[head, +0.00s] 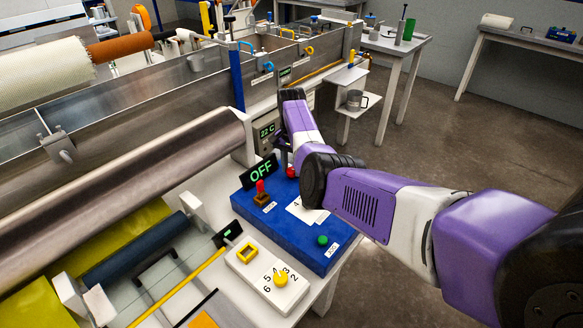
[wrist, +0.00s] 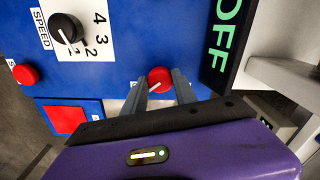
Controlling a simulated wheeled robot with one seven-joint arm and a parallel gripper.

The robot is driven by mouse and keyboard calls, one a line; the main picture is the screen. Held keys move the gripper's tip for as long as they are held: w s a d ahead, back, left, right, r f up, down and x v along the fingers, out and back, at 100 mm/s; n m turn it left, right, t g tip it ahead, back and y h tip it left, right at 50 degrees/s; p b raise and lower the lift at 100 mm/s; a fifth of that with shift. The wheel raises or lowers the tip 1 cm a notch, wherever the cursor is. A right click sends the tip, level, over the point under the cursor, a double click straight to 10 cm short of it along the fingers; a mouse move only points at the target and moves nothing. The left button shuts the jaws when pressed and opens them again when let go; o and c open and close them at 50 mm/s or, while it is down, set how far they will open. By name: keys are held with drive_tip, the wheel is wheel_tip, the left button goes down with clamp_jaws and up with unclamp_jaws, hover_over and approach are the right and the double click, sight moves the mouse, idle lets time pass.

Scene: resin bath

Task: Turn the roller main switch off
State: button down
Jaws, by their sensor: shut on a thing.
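A blue control box (head: 240,205) stands on the white bench, and its display (head: 262,171) reads OFF in green. The display also shows at the upper right of the wrist view (wrist: 222,45). A round red knob with a white pointer line (wrist: 160,78), likely the roller main switch, sits on the blue face beside the display. My gripper (wrist: 161,82) is shut on this knob, one finger on each side. In the head view, the red knob (head: 291,172) shows partly behind my arm, and the fingers are mostly hidden. The pointer slants toward the lower left in the wrist view.
The box also bears a black SPEED dial (wrist: 66,28), a red button (wrist: 25,74), a green button (head: 322,240) and a red-topped lever (head: 261,187). A white panel with a yellow dial (head: 281,279) lies in front. The steel roller (head: 150,175) is left.

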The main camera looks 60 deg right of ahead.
sight(292, 169)
drive_tip(key=shift+d+r, duration=0.1)
drive_tip(key=shift+r, duration=0.05)
drive_tip(key=c, duration=1)
unclamp_jaws()
drive_tip(key=shift+r, duration=3.85)
